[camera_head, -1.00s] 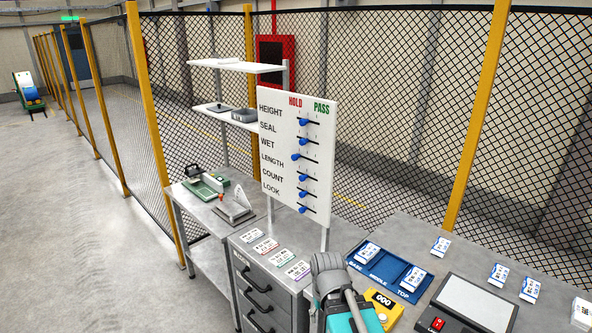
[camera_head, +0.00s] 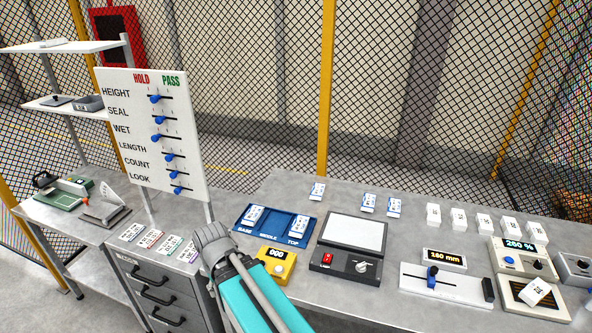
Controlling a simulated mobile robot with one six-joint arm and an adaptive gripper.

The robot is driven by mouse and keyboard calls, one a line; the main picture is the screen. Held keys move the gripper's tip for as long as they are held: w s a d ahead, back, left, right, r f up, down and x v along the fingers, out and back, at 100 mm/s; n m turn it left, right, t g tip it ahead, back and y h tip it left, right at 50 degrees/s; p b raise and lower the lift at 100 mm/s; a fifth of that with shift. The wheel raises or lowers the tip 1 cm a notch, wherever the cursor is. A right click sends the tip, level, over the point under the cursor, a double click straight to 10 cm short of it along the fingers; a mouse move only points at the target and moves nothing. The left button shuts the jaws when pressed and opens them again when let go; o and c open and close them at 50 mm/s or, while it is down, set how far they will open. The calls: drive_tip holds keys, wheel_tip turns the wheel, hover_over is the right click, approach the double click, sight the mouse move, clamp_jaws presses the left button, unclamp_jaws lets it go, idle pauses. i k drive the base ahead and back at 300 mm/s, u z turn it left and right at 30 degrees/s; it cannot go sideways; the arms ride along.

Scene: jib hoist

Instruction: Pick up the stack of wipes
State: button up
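Several small white stacks with dark print, which look like stacks of wipes (camera_head: 458,218), stand in a row on the right part of the bench. A similar white stack (camera_head: 537,291) lies tilted on a dark-topped device at the lower right. Blue-and-white packets (camera_head: 368,203) lie at the back of the bench, and two more (camera_head: 253,216) sit in the blue tray. I cannot tell which one the task means. My teal and grey arm shows at the bottom centre, but my gripper's fingers are not visible.
The blue tray (camera_head: 276,231), yellow counter (camera_head: 276,266), light panel (camera_head: 353,234) and 180 mm slider gauge (camera_head: 445,284) occupy the bench front. A HOLD/PASS board (camera_head: 150,135) stands at left above drawers (camera_head: 160,290). Mesh fencing runs behind.

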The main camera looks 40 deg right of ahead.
sight(536, 290)
drive_tip(key=z, duration=3)
